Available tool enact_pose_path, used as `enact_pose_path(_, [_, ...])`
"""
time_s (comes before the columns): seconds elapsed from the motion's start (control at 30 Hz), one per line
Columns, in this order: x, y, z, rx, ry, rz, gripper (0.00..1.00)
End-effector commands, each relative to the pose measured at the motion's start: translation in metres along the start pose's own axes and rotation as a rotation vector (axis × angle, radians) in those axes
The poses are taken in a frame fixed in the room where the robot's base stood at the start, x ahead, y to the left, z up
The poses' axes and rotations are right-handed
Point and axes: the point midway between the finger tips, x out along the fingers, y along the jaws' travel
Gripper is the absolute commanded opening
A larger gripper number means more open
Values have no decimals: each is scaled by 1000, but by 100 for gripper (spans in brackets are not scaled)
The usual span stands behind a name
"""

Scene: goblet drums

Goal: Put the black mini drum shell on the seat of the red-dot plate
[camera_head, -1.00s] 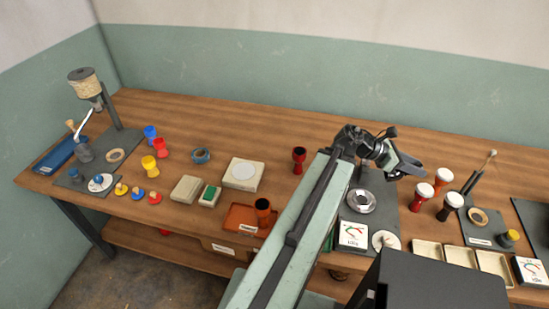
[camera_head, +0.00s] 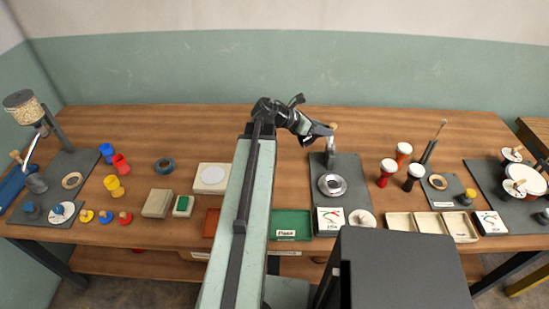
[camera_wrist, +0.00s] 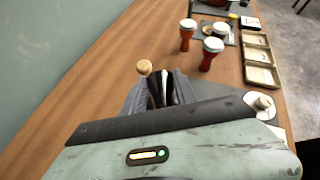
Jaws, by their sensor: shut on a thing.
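My gripper (camera_head: 326,131) is raised over the back of the table, near the upright of a dark grey stand. In the wrist view my gripper (camera_wrist: 160,92) is shut on a small dark thing (camera_wrist: 155,91), seemingly the black mini drum shell. The jaws hide most of it, so its shape is unclear. I cannot make out a red dot on any plate. Dark grey plates lie in the middle (camera_head: 318,190), at the right (camera_head: 437,200) and at the far right (camera_head: 485,172).
Red, orange and black white-topped drums (camera_head: 387,172) stand right of the stand. Cream trays (camera_head: 432,226) and a white card (camera_head: 330,221) lie along the front. A green tray (camera_head: 291,224) is beside my arm. Coloured goblets (camera_head: 121,163) stand left. Wood behind the drums is clear.

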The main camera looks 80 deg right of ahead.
Motion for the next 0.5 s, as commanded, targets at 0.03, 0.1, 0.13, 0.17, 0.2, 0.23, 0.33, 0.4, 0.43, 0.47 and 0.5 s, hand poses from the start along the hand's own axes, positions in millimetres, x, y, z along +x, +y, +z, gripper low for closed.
enact_pose_path(0.03, [-21,24,-1,-26,4,36,0])
enact_pose_path(0.1, [-50,54,-9,-62,11,84,0])
enact_pose_path(0.13, [-62,65,-13,-77,14,103,0])
enact_pose_path(0.17, [-73,75,-17,-91,16,121,0])
enact_pose_path(0.2, [-88,87,-22,-109,18,143,0])
enact_pose_path(0.23, [-99,96,-26,-123,20,159,0])
enact_pose_path(0.33, [-129,119,-42,-161,25,204,0])
enact_pose_path(0.4, [-145,132,-54,-184,27,230,0])
enact_pose_path(0.43, [-150,137,-62,-193,28,240,0])
enact_pose_path(0.47, [-154,142,-70,-202,29,249,0])
enact_pose_path(0.5, [-156,148,-83,-211,31,259,0])
